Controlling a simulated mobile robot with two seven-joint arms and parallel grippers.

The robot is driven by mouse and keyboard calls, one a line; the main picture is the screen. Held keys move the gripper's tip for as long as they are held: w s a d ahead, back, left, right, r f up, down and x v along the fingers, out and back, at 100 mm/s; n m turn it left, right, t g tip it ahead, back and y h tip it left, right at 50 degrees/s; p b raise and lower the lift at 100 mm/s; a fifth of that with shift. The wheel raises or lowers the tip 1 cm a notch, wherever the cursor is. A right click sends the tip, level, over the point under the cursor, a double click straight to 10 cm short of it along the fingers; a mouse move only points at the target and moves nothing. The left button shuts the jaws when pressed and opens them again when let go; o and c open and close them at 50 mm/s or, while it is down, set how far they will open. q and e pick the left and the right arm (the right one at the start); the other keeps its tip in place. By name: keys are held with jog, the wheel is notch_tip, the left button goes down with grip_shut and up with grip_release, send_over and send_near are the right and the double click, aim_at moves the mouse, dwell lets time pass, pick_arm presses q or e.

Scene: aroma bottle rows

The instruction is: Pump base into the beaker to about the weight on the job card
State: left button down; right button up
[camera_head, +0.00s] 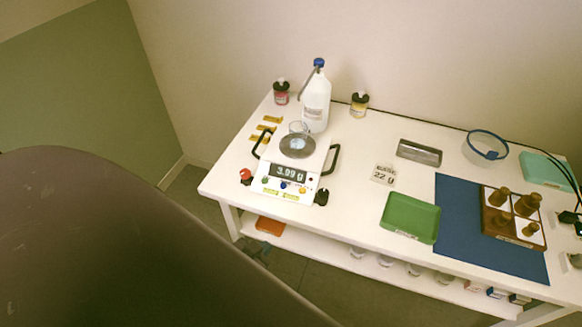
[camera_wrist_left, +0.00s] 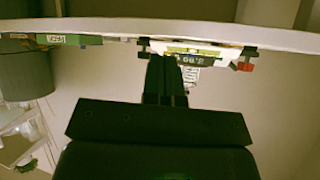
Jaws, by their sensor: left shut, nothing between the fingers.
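A white pump bottle (camera_head: 316,106) with a blue top (camera_head: 319,63) stands upright behind the scale. Its spout hangs to the left. The clear beaker (camera_head: 298,129) stands on the round grey pan of the white scale (camera_head: 262,184), just in front of the bottle. The display (camera_head: 288,172) seems to read 3.09 g. The job card (camera_head: 384,174) right of the scale shows 22 g. In the left wrist view my left gripper (camera_wrist_left: 165,70) is shut and empty, pointing toward the table edge and scale (camera_wrist_left: 195,53), apart from the bottle. My right gripper is not in view.
A green tray (camera_head: 411,218), blue mat (camera_head: 465,205), rack of brown bottles (camera_head: 514,216), glass bowl (camera_head: 486,147) and metal tray (camera_head: 419,152) occupy the right side. Two small jars (camera_head: 281,92) (camera_head: 359,103) flank the bottle. A dark part of mine fills the lower left.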

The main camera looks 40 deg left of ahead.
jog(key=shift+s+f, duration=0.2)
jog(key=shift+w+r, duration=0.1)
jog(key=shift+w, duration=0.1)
